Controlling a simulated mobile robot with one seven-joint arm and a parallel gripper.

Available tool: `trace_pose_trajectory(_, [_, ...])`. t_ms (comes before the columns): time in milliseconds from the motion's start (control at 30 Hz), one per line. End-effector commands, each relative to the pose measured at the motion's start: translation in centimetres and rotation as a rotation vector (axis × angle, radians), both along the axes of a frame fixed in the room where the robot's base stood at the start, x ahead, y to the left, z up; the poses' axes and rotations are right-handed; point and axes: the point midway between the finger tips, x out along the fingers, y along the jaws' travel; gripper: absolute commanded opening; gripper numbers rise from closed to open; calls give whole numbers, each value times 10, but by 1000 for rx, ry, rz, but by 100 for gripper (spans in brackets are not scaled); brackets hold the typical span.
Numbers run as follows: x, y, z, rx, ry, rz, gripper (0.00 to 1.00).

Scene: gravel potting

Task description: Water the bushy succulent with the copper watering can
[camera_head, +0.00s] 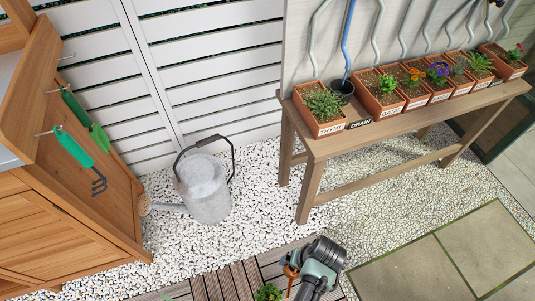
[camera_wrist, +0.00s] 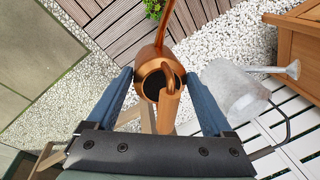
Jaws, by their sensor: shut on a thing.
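My gripper (camera_wrist: 160,72) is shut on the copper watering can (camera_wrist: 147,68), whose body and handle sit between the two blue-grey fingers in the wrist view. The can's dark opening faces the camera and its thin spout points to the top of the picture. In the head view my gripper (camera_head: 301,270) is at the bottom centre, and only a small copper part of the can (camera_head: 290,271) shows. A bushy green plant (camera_head: 267,292) is at the bottom edge there, left of the can. It also shows in the wrist view (camera_wrist: 153,9), near the spout. Its pot is hidden.
A grey metal watering can (camera_head: 205,190) stands on white gravel beside a wooden cabinet (camera_head: 60,220). A wooden bench (camera_head: 330,145) at the right holds several planted terracotta pots and a DRAIN label. Wooden decking (camera_head: 235,283) lies at the bottom, with stone pavers (camera_head: 410,275) to its right.

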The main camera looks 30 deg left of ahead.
Motion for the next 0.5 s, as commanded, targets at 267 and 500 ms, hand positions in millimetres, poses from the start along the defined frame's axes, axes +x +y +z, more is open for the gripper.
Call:
trace_pose_trajectory(267, [9, 23, -98, -6, -3, 90, 0])
trace_pose_trajectory(500, [14, 43, -169, -10, -5, 164, 0])
